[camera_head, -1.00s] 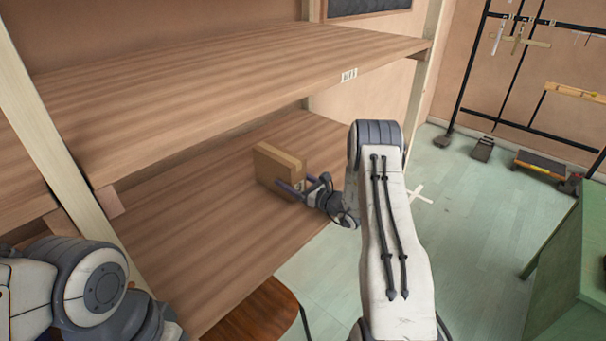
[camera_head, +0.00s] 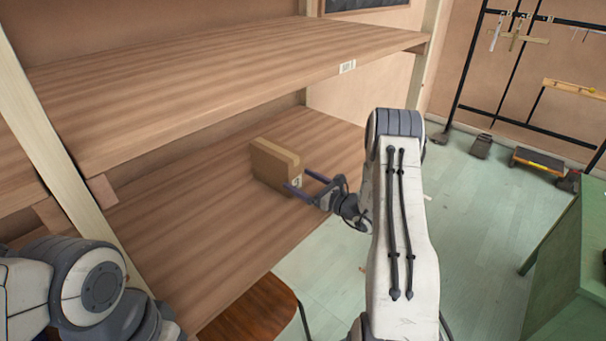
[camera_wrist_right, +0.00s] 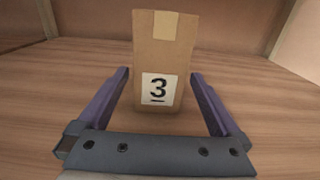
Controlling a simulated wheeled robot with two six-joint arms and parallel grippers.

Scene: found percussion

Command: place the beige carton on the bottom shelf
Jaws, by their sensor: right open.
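The beige carton (camera_head: 273,167) stands upright on the bottom shelf (camera_head: 215,225) in the head view. In the right wrist view the carton (camera_wrist_right: 163,55) shows a tape strip and a white label with a "3". My right gripper (camera_head: 298,181) is open at the carton's near side, its fingers pointing at it. In the right wrist view the open fingers of the right gripper (camera_wrist_right: 160,82) lie to either side of the carton's lower part, with gaps between. My left arm shows at the lower left of the head view; its gripper is out of frame.
The upper shelf (camera_head: 220,85) overhangs the carton's level. A pale post (camera_head: 60,165) stands at the left and another at the right. A brown wooden seat (camera_head: 255,312) is below the bottom shelf's front edge. The bottom shelf around the carton is bare.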

